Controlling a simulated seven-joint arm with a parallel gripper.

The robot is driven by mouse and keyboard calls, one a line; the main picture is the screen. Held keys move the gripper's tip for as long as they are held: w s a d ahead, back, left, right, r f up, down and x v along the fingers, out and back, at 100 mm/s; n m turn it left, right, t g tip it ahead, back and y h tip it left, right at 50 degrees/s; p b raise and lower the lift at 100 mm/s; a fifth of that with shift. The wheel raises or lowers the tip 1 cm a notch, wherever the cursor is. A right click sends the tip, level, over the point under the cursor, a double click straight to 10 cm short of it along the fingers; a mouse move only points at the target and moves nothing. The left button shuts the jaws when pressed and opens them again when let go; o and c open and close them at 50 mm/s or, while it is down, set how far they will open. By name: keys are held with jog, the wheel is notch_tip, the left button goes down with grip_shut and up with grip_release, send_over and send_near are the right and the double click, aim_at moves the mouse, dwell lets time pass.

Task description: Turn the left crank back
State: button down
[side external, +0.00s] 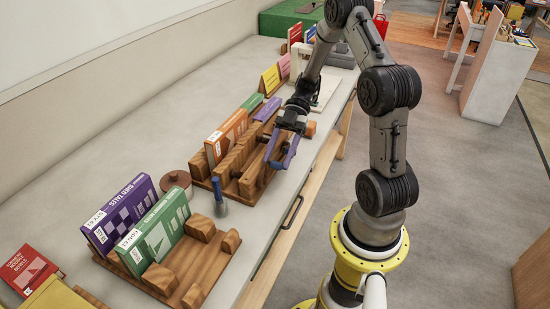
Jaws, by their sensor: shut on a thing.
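A wooden press (232,163) of thick blocks stands on the grey bench in the side external view. A blue-grey handle with a thick lower end (220,206) shows at its left end, and it looks like the left crank. My gripper (279,163), with bluish-purple fingers, points down at the front right of the press, to the right of that handle and apart from it in the picture. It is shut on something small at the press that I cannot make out. The fingers and the press blocks hide the contact.
A purple book (120,214) and a green book (157,233) stand in a wooden holder at the front left. A round brown lidded pot (175,181) sits behind the handle. The bench's front edge (290,203) is close.

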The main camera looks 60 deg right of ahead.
jog(key=shift+s+d+f+y, duration=0.2)
jog(key=shift+d+f+y, duration=0.25)
jog(key=shift+y, duration=0.55)
jog(key=shift+s+d+f+y, duration=0.2)
jog(key=shift+d+f+y, duration=0.25)
jog(key=shift+y, duration=0.55)
jog(key=shift+a+f, duration=0.1)
jog(key=shift+c, duration=2.2)
grip_release()
jog(key=shift+w, duration=0.1)
jog(key=v, duration=1.4)
jog(key=shift+w, duration=0.15)
jog(key=shift+c, duration=0.3)
